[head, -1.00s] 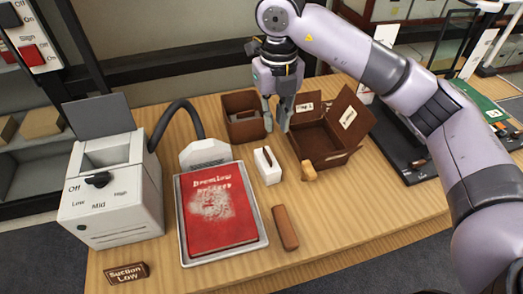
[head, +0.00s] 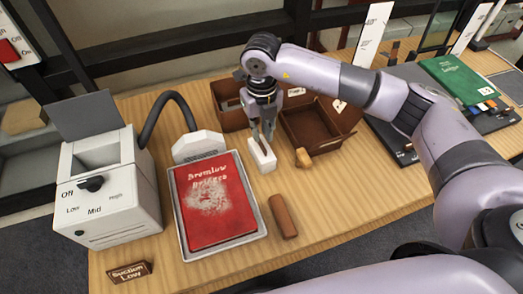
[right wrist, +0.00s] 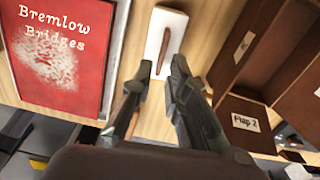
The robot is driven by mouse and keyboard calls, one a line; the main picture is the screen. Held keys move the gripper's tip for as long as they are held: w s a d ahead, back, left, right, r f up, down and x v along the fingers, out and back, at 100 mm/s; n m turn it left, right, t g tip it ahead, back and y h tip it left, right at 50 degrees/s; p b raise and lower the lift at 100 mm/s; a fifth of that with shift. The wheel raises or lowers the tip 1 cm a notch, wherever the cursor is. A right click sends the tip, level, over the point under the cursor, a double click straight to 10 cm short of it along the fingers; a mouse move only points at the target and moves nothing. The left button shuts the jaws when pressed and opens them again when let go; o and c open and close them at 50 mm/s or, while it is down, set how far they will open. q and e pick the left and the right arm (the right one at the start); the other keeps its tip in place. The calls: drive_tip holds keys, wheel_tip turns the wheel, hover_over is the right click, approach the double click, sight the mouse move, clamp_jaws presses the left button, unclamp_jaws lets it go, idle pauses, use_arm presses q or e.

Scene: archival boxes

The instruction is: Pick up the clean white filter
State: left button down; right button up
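A small white block with a brown strip along its top (head: 264,160), which looks like the clean white filter, stands on the wooden table right of the red book. It also shows in the right wrist view (right wrist: 178,22). My right gripper (head: 263,137) points down just above and behind the block in the head view. In the right wrist view my right gripper (right wrist: 162,72) has its two fingers apart, with the near end of the block showing between the tips. I cannot tell whether they touch it. My left gripper is not in view.
The red book (head: 217,197) lies in a metal tray (head: 250,240). A grey suction machine (head: 110,200) with a hose stands left. Brown open boxes (head: 313,129) stand behind the block. A tan piece (head: 303,158) and a brown bar (head: 283,216) lie close by.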

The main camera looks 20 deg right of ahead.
sight(262, 152)
drive_tip(key=shift+f, duration=0.2)
drive_tip(key=shift+f+p, duration=0.35)
drive_tip(key=shift+f, duration=0.05)
drive_tip(key=f, duration=0.1)
drive_tip(key=f+p, duration=0.1)
drive_tip(key=f, duration=0.1)
drive_tip(key=shift+w+d+f, duration=0.1)
drive_tip(key=shift+w+f, duration=0.1)
drive_tip(key=shift+f, duration=0.4)
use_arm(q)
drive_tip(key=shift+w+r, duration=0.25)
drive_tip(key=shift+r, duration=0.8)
use_arm(e)
drive_tip(key=shift+c, duration=0.2)
clamp_jaws()
